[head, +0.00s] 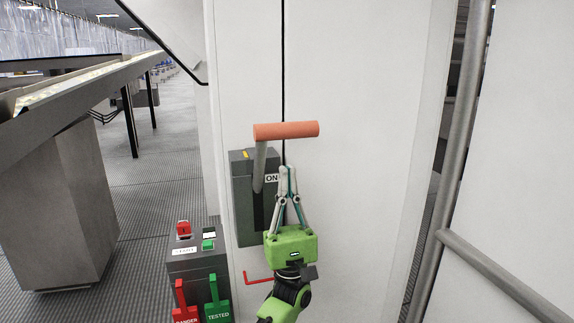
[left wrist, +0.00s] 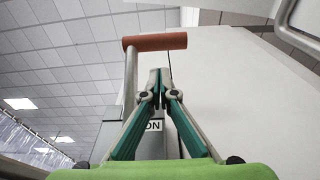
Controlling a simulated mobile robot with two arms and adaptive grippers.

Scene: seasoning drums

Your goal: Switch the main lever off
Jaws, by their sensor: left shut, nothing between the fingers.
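The main lever (head: 286,130) has an orange-red horizontal handle on a grey arm. It rises from a dark grey switch box (head: 240,196) on the white cabinet, and an "ON" label (head: 271,178) shows beside the arm. The handle is up. My left gripper (head: 288,168) is green with its fingertips together and nothing between them. In the head view it is just below the handle, in front of the box's right side. In the left wrist view the handle (left wrist: 155,42) is beyond and above the shut fingertips (left wrist: 159,73), with a visible gap. My right gripper is not in view.
A grey control box (head: 197,262) with red and green buttons and hanging red and green tags stands at lower left. A red hook-like bar (head: 257,280) sits below the switch box. A metal railing (head: 452,170) is at right. The cabinet front is otherwise clear.

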